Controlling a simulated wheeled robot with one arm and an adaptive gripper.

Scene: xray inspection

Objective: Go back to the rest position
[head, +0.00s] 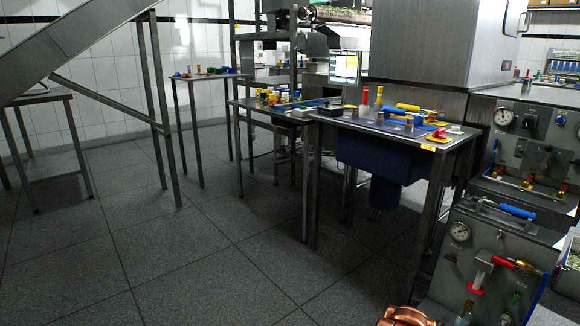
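My gripper's fingers do not show in the head view. A copper-coloured rounded part shows at the bottom edge, right of centre; it may be a piece of my own arm, but I cannot tell. Whether the gripper holds anything is hidden.
A metal table (447,148) with small bottles and blue and yellow tools stands right of centre. A lower table (238,103) adjoins its left. Panels with gauges (459,231) stand at the right. A slanted metal beam (85,45) crosses the upper left. The tiled floor (170,255) is clear at left and centre.

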